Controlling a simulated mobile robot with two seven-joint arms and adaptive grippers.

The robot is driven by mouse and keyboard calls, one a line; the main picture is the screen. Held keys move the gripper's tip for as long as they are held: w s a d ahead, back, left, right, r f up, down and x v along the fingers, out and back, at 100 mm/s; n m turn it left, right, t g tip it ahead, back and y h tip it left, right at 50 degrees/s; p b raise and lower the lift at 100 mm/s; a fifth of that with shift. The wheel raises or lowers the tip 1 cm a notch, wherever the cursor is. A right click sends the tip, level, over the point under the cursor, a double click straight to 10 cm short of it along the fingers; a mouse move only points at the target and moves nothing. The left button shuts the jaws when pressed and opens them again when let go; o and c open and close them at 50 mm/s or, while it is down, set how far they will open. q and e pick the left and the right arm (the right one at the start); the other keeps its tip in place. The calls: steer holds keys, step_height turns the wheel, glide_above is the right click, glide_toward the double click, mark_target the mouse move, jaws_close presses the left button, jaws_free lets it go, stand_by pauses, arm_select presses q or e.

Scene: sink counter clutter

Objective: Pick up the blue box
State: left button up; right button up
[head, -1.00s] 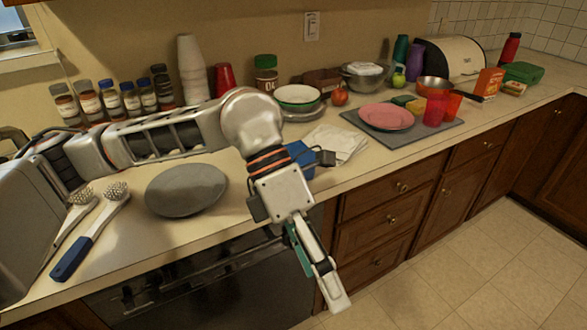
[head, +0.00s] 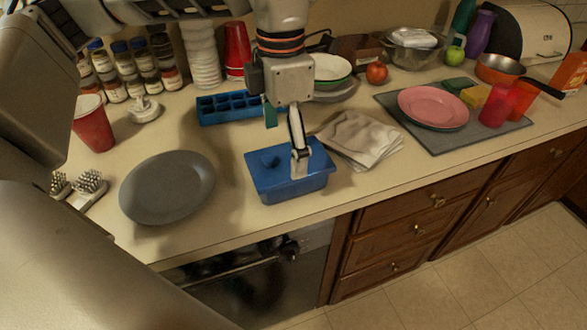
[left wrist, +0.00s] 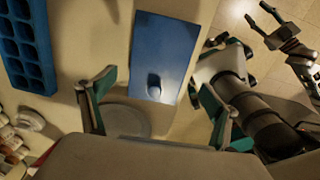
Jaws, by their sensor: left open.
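The blue box (head: 265,188) is a rectangular tub with a blue lid and a round knob. It sits on the counter near the front edge. My left gripper (head: 287,148) points down over it, and one finger crosses the lid in the head view. In the left wrist view the box (left wrist: 168,45) lies ahead between the spread fingers of my left gripper (left wrist: 152,92), which is open and empty. Contact with the lid cannot be told. What seems to be my right gripper (left wrist: 270,22) shows small over the floor with its fingers apart.
A grey plate (head: 168,187) is left of the box, a folded cloth (head: 360,138) right of it. A blue ice tray (head: 228,108) lies behind. A red cup (head: 93,124) stands left; a pink plate (head: 433,106) rests on a grey mat (head: 450,140) at right.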

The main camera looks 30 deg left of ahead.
mark_target(285, 161)
arm_select(q)
steer(key=f, duration=0.6)
steer(key=shift+w+f, duration=0.15)
steer(key=shift+w, duration=0.1)
steer(key=c, duration=1.2)
